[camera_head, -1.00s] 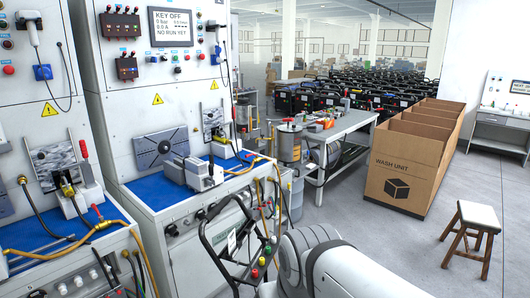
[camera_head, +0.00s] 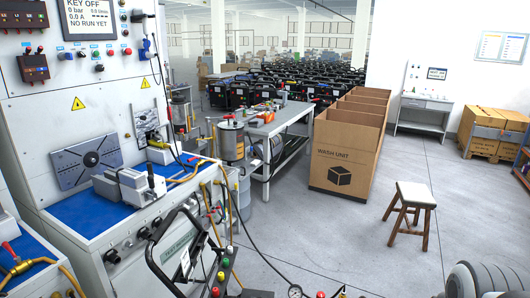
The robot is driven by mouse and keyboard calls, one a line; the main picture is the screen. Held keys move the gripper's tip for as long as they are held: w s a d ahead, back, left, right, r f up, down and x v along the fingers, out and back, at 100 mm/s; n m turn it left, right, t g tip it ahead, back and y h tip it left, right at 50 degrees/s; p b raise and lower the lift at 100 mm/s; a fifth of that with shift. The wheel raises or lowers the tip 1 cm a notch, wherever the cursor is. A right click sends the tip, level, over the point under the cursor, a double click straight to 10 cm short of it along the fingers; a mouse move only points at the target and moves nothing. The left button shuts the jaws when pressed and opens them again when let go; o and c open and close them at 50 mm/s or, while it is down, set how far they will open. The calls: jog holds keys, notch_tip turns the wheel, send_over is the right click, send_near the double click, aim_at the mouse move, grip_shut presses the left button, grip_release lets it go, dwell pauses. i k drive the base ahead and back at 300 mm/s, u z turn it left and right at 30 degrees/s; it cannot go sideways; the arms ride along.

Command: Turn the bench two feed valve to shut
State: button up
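A test bench (camera_head: 120,235) with a blue top (camera_head: 78,213) stands at the left. Its screen (camera_head: 90,17) reads "KEY OFF" and "NO RUN YET". A yellow hose (camera_head: 192,176) runs along its right end, where a small red valve handle (camera_head: 191,158) shows. Another red lever (camera_head: 11,251) sits on a yellow hose on the neighbouring bench at the lower left. I cannot tell which bench is number two, or whether either valve is open or shut. My gripper is out of view; only a white link of my arm shows at the lower right.
A black-framed cart (camera_head: 180,250) stands in front of the bench, with a hose and gauge (camera_head: 295,291) on the floor side. A worktable (camera_head: 285,135), a wash unit carton (camera_head: 340,165) and a stool (camera_head: 410,205) stand further right. The floor between them is clear.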

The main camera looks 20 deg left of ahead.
aim_at(188, 161)
jog(key=z, duration=1.15)
jog(key=i, duration=3.8)
jog(key=u, duration=2.9)
jog(key=i, duration=0.85)
